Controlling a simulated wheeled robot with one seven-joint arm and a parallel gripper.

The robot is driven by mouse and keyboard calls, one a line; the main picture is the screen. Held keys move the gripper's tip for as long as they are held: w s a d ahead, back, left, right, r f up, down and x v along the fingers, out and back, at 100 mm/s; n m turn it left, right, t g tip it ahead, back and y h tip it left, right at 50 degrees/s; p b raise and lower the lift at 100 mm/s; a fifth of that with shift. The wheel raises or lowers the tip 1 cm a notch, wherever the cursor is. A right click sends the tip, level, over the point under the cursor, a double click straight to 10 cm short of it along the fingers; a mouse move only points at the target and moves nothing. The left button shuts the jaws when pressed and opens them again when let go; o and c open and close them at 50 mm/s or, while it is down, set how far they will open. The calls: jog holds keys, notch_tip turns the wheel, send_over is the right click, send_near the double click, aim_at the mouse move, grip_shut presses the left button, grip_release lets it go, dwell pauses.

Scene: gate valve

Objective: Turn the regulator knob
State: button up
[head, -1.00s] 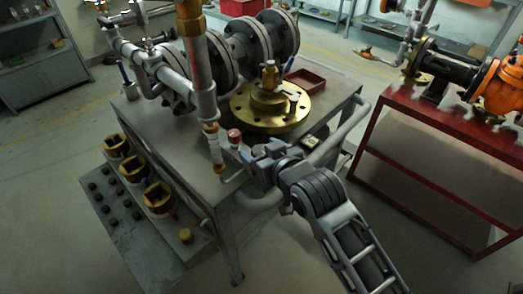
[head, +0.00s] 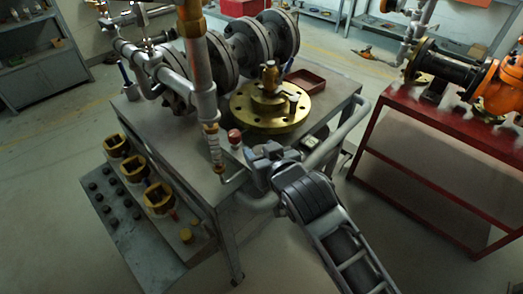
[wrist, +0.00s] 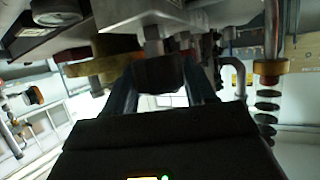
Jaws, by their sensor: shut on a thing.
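The regulator knob (wrist: 158,73) shows in the wrist view as a dark, blocky piece below a grey stem (wrist: 153,42). My gripper (wrist: 163,88) has one finger on each side of the knob and is shut on it. In the head view, my gripper (head: 262,155) is at the front edge of the grey table, beside a small red-capped part (head: 234,137). There my wrist and gripper hide the knob. Its turn angle cannot be read.
The grey table (head: 195,165) carries a brass flange (head: 268,112), flanged pipework (head: 245,48) and a red tray (head: 305,82). A grey table rail (head: 340,130) runs close to my arm on the right. A red bench (head: 430,130) stands farther right, with open floor between.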

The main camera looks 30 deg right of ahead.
jog(key=o, duration=0.9)
jog(key=shift+o, duration=0.2)
jog(key=v, duration=0.7)
jog(key=shift+s, duration=0.4)
jog(key=shift+r, duration=0.1)
